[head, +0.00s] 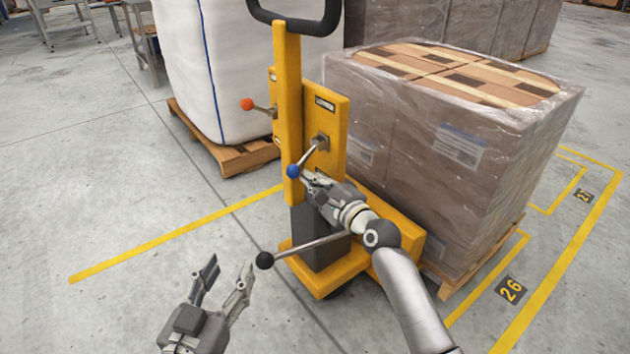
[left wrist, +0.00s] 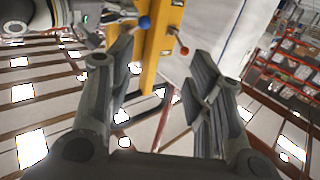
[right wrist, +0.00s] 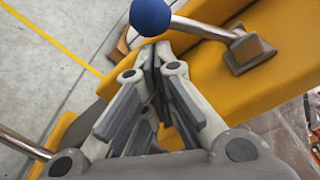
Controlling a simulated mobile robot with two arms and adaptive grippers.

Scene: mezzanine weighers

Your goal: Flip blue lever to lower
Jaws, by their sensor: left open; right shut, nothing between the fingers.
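The blue lever (head: 293,171) is a metal rod with a blue ball on the yellow stacker (head: 289,100). Its rod slopes down and left from a square pivot in the head view. The ball fills the top of the right wrist view (right wrist: 151,17) and shows small in the left wrist view (left wrist: 144,22). My right gripper (head: 306,177) is shut and empty, with its fingertips just beside and below the ball; I cannot tell if they touch. My left gripper (head: 226,272) is open and empty, low and left of the stacker.
A red-orange lever (head: 247,104) sticks out left of the mast. A black-knobbed rod (head: 264,260) juts out low, between my grippers. A wrapped pallet load (head: 420,150) stands right, a white bulk bag (head: 230,70) behind left. The floor at left is clear.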

